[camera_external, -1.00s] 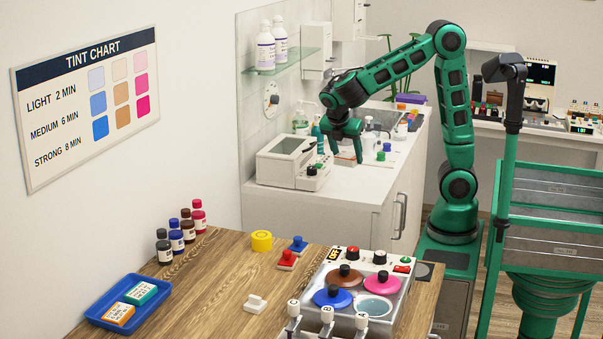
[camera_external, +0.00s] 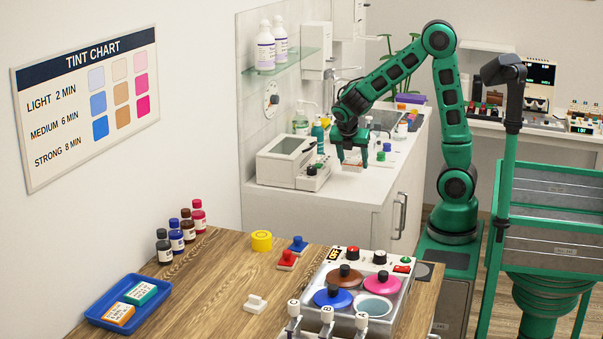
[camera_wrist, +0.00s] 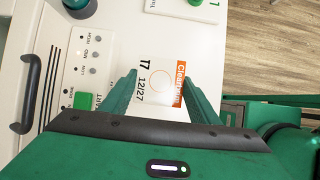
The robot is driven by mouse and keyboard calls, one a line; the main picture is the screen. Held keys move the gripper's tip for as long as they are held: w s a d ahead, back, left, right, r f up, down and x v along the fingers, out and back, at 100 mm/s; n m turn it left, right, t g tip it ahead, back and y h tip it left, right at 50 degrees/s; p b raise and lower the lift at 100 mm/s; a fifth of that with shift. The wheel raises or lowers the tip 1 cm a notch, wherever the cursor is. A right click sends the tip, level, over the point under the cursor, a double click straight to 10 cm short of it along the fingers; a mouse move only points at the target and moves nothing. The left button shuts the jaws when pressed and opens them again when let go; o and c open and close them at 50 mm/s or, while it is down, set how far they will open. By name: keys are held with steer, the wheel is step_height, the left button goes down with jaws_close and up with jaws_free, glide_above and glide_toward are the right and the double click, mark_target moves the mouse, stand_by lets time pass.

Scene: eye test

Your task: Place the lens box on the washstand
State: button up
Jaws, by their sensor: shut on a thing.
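The lens box (camera_wrist: 150,88) is white with an orange label and printed text. It sits between the two green fingers of my gripper (camera_wrist: 158,78) in the wrist view, and the gripper is shut on it. In the external view my gripper (camera_external: 353,160) points down over the white washstand (camera_external: 345,198), right of the beige machine. The box is small and pale there, partly hidden by the fingers. I cannot tell whether it touches the washstand top.
The beige machine (camera_external: 287,160) with knobs stands close left of my gripper. A wooden table (camera_external: 210,270) in front holds a blue tray (camera_external: 93,312). The washstand's front strip is clear.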

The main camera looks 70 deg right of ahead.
mark_target(353, 170)
steer(key=shift+f, duration=2.1)
steer(key=o, duration=1.4)
steer(key=shift+c, duration=0.2)
